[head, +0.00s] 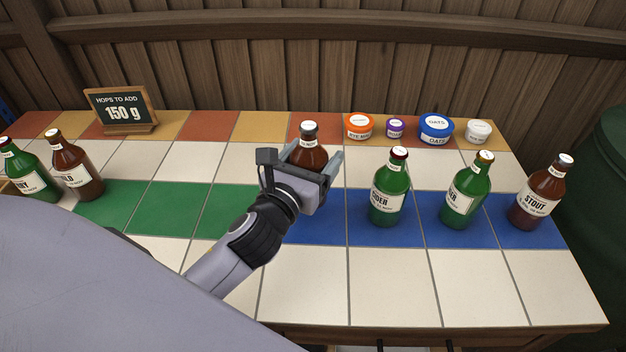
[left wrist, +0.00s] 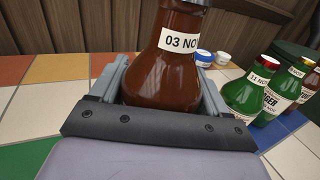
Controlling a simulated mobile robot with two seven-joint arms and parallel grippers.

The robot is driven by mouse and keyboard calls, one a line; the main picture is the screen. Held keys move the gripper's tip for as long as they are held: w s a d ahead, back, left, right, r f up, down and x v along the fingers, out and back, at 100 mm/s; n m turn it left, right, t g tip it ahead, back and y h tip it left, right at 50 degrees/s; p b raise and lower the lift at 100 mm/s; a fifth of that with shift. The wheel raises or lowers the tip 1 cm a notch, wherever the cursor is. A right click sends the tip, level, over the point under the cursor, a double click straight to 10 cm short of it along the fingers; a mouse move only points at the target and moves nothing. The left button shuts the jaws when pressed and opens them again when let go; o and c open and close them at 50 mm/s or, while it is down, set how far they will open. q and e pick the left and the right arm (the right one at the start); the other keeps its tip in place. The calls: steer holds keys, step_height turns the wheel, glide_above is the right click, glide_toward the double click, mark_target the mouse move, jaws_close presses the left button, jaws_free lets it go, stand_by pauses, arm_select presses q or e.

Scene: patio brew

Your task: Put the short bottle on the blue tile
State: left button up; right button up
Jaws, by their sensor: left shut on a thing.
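My left gripper (head: 303,165) is shut on a brown bottle (head: 308,138), with one finger on each side of it. A bare blue tile (head: 312,230) lies just in front of the gripper, at the left end of the blue row. My right gripper is not in view.
Two green bottles (head: 388,195) (head: 462,198) and a brown stout bottle (head: 537,195) stand on the blue row to the right. Small tubs (head: 358,127) line the back. A chalkboard sign (head: 122,108) and two bottles (head: 75,165) (head: 28,172) are at left.

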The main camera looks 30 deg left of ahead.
arm_select(q)
step_height(320, 180, down, 3)
steer(key=shift+f+b, duration=0.2)
steer(key=shift+b, duration=0.6)
steer(key=shift+f, duration=0.5)
steer(key=o, duration=1.5)
steer(key=shift+f, duration=0.1)
steer(key=shift+r, duration=0.2)
steer(key=s, duration=0.3)
steer(key=s+b, duration=0.1)
steer(key=s, duration=0.7)
steer(key=shift+d+f, duration=0.1)
steer(key=shift+d, duration=0.2)
steer(key=shift+s+b, duration=0.3)
steer(key=shift+s, duration=0.2)
